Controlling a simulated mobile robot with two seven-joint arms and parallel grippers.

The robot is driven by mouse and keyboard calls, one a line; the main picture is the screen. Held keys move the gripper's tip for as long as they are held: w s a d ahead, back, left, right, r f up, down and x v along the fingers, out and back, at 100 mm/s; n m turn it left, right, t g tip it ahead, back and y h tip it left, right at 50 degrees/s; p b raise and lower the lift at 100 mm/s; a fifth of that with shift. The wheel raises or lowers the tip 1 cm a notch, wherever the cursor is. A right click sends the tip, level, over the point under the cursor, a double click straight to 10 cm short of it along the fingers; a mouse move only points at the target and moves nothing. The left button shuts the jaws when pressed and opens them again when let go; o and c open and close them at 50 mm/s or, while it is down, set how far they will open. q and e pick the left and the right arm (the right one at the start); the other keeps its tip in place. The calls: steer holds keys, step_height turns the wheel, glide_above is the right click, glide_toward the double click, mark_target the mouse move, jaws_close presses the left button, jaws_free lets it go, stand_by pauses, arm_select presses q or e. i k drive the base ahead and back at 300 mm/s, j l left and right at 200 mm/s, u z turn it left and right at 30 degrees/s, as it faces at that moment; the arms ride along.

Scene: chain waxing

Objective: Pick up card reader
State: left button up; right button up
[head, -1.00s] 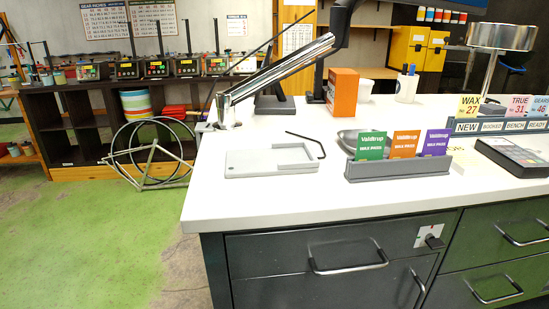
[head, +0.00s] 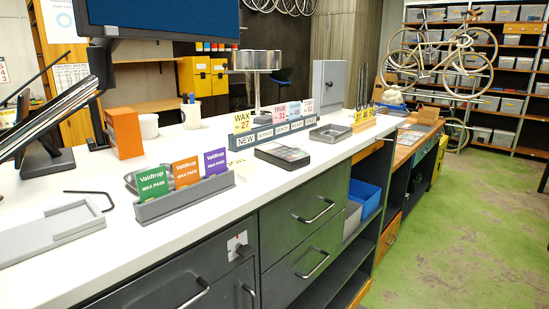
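The card reader (head: 283,154) is a flat dark device with a light keypad area. It lies on the white counter (head: 240,200), right of the wax pass cards and in front of the grey label rail. Nothing touches it from above. Neither of my grippers shows in the head view.
A grey holder (head: 186,199) with green, orange and purple cards stands left of the reader. A grey tray (head: 50,232) and a hex key (head: 90,193) lie further left. A label rail (head: 285,133) and a shallow metal dish (head: 330,133) are close behind. Drawers (head: 303,220) face the green floor.

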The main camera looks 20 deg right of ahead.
mark_target(286, 157)
steer(key=u, duration=0.4)
steer(key=l+u, duration=0.4)
steer(key=k+l+u, duration=0.1)
steer(key=l+u, duration=0.3)
steer(key=k+l+u, duration=0.1)
steer(key=l, duration=0.2)
steer(key=k+l, duration=0.1)
steer(key=l, duration=0.2)
steer(key=k+l+u, duration=0.15)
steer(key=l, duration=0.15)
